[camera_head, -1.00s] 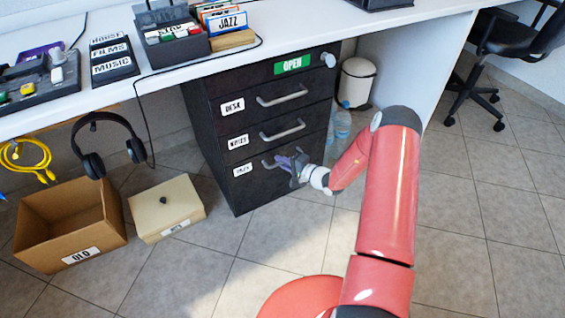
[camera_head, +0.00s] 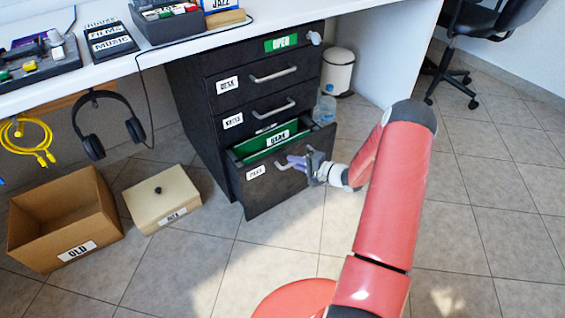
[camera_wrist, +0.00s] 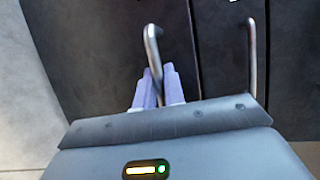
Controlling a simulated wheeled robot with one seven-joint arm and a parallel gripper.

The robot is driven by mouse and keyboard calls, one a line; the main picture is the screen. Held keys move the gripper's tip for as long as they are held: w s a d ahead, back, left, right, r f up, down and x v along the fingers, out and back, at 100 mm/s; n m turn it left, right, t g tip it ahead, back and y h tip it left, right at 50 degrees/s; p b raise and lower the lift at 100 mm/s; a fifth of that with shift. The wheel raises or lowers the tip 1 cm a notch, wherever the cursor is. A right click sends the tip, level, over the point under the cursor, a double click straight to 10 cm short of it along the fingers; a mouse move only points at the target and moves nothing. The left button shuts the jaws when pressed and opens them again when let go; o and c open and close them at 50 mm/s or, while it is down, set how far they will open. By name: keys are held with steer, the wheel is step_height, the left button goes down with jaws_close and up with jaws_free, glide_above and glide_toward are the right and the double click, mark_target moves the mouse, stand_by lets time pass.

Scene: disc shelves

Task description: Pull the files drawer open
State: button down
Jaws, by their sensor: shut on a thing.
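The files drawer (camera_head: 262,193) is the bottom drawer of the black cabinet (camera_head: 202,118). It stands partly pulled out, and green hanging files (camera_head: 270,138) show inside. Its label is too blurred to read. My gripper (camera_head: 297,160) is at the front of this drawer, shut on its metal handle. In the wrist view the purple fingers of my gripper (camera_wrist: 158,88) close around the bar of the handle (camera_wrist: 151,45). The fingers partly hide the handle in the head view.
The upper drawers (camera_head: 255,82) are shut. An open cardboard box (camera_head: 90,247) marked OLD and a lidded cream box (camera_head: 161,198) stand on the floor at left. A bottle (camera_head: 324,108) and a white bin (camera_head: 338,70) are right of the cabinet.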

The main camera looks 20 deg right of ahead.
steer(key=s+d+b, duration=0.1)
steer(key=s+d, duration=0.2)
steer(key=s, duration=0.6)
steer(key=s+d+b, duration=0.2)
steer(key=s+d, duration=0.1)
steer(key=s, duration=0.6)
steer(key=shift+s+b, duration=0.25)
steer(key=shift+b, duration=0.05)
steer(key=c, duration=1.8)
jaws_free()
steer(key=shift+d, duration=0.1)
steer(key=v, duration=0.7)
steer(key=shift+s+d, duration=0.2)
steer(key=shift+s, duration=0.1)
steer(key=shift+r, duration=0.1)
